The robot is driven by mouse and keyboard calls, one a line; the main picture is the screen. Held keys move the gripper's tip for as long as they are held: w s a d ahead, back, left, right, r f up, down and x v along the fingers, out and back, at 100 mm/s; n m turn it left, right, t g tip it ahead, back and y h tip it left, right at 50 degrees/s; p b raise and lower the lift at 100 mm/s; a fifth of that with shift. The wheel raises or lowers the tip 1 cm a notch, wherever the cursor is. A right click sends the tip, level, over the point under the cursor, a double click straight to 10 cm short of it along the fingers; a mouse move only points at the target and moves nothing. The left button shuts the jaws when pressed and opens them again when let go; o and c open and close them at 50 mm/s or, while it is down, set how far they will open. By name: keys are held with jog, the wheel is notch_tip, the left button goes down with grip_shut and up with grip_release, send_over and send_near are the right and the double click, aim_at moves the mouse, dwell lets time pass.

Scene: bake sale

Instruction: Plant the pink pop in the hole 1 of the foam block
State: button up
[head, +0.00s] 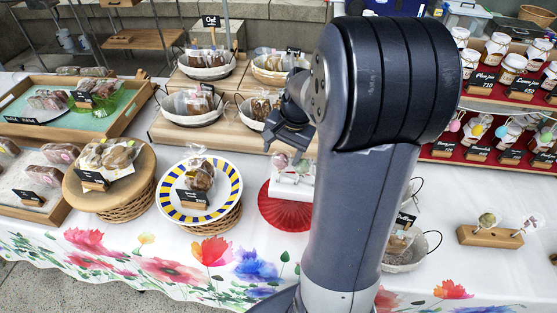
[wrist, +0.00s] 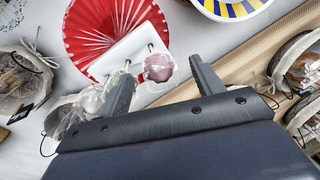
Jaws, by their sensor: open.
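A pink pop (wrist: 158,68) stands at one end of a white block (wrist: 135,50), which rests on a red pleated round mat (wrist: 85,35). The white block also shows in the head view (head: 292,190), with the mat (head: 285,212) below it. In the head view my gripper (head: 285,146) hangs just above the pops. Hole numbers cannot be read.
A wooden block (head: 490,237) with pops stands at the right of the white tablecloth. Baskets of wrapped goods (head: 192,108) stand behind. A yellow-and-blue striped plate (head: 228,208) with a wrapped item sits left of the mat. My arm hides the middle of the table.

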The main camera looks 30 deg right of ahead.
jog(key=v, duration=0.5)
dwell(0.5)
